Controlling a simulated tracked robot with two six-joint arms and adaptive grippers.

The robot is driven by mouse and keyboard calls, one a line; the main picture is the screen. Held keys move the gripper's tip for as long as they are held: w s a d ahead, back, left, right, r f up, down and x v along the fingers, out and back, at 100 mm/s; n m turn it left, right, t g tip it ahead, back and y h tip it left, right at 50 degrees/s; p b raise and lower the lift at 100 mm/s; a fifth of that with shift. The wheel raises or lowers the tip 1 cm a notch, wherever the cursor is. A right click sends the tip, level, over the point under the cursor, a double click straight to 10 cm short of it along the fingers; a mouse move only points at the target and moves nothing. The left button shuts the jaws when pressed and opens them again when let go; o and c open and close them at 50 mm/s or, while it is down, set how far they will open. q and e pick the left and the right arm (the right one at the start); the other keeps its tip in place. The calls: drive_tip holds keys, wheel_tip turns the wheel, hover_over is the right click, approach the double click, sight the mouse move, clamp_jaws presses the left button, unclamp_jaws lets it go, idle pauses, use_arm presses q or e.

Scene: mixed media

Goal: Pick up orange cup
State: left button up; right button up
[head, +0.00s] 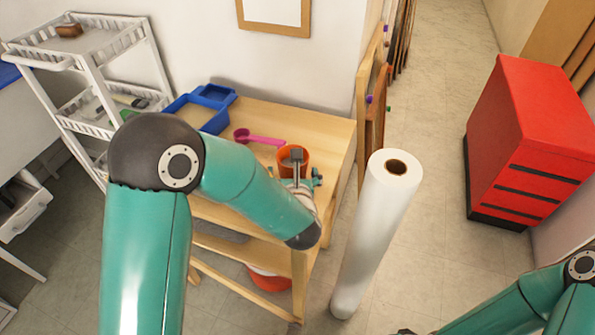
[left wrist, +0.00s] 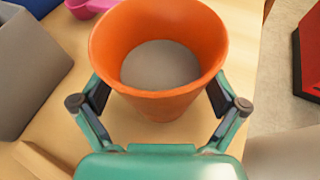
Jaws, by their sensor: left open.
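The orange cup (head: 287,172) stands upright on the wooden table (head: 325,135), near its right end. In the left wrist view the orange cup (left wrist: 158,105) fills the upper middle, with a grey inside. My left gripper (left wrist: 158,104) is open, with one finger on each side of the cup. Whether the fingers touch its wall I cannot tell. In the head view my left gripper (head: 297,175) is at the cup, partly hidden by my own arm. My right arm shows at the lower right of the head view, but its gripper is out of view.
A pink scoop (head: 258,137) and a blue tray (head: 203,112) lie on the table left of the cup. A white roll (head: 372,235) stands right of the table. A red cabinet (head: 530,140) is farther right. A white cart (head: 100,75) stands at the left.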

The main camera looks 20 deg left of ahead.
use_arm(q)
drive_tip(key=c, duration=1.4)
drive_tip(key=shift+r, duration=0.15)
wheel_tip(320, 180, up, 20)
drive_tip(key=p, duration=0.3)
